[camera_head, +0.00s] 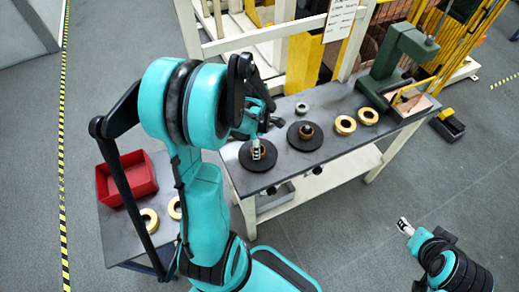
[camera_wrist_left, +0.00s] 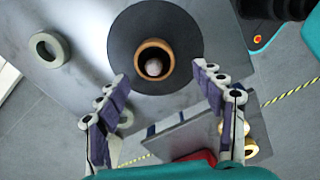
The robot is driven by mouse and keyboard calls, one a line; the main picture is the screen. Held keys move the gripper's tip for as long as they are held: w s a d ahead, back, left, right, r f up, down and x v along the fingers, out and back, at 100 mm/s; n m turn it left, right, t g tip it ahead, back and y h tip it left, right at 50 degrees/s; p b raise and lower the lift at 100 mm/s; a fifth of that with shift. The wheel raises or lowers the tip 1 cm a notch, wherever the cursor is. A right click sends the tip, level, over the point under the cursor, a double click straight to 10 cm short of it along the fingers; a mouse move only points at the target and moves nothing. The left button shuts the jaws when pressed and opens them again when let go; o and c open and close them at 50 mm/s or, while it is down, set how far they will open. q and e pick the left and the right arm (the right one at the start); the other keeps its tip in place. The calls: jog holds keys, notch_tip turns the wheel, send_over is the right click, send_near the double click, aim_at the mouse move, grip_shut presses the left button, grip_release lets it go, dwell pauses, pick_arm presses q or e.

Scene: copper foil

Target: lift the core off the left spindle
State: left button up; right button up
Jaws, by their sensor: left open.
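The left spindle's black round plate (camera_head: 244,160) is on the dark bench at its left end. In the left wrist view the brown ring-shaped core (camera_wrist_left: 141,63) sits on this plate (camera_wrist_left: 190,40), around the pale round top of the spindle (camera_wrist_left: 154,67). My left gripper (camera_wrist_left: 162,82) is open and empty, its two fingers apart below the core in that view. In the head view my left gripper (camera_head: 256,150) is over the plate and hides most of the core. My right gripper (camera_head: 404,227) is off the bench at the lower right; its jaws are too small to read.
A second spindle plate (camera_head: 297,143) with a brown core stands to the right. A red bin (camera_head: 127,180) is on a low table at the left.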

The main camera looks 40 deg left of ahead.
pick_arm(q)
jog(key=f, duration=0.3)
jog(key=f+b, duration=0.1)
jog(key=shift+w+a+f, duration=0.1)
jog(key=shift+w+f, duration=0.1)
jog(key=shift+w, duration=0.1)
jog(key=c, duration=0.9)
jog(key=shift+o, duration=0.2)
